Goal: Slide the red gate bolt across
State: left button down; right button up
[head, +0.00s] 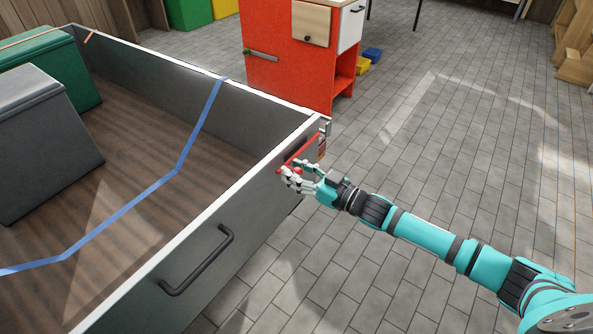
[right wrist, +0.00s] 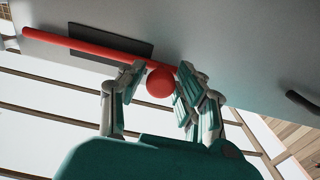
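The red gate bolt (head: 301,149) is a long thin rod lying along the outer face of the grey box wall, near its far right corner. In the right wrist view the bolt (right wrist: 85,45) runs across the grey panel past a dark plate, with a round red knob (right wrist: 160,83) standing out near one end. My right gripper (head: 298,176) is at the bolt's near end. Its fingers (right wrist: 162,75) stand on both sides of the knob, close on the right, with a small gap on the left. My left gripper is not in view.
The big grey box (head: 60,215) has a white rim and a dark handle (head: 197,262) on its outer face. A blue strap (head: 190,145) crosses it, with green and grey bins inside. A red cabinet (head: 285,60) stands behind. The tiled floor at right is clear.

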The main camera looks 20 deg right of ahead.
aim_at(297, 155)
grip_shut()
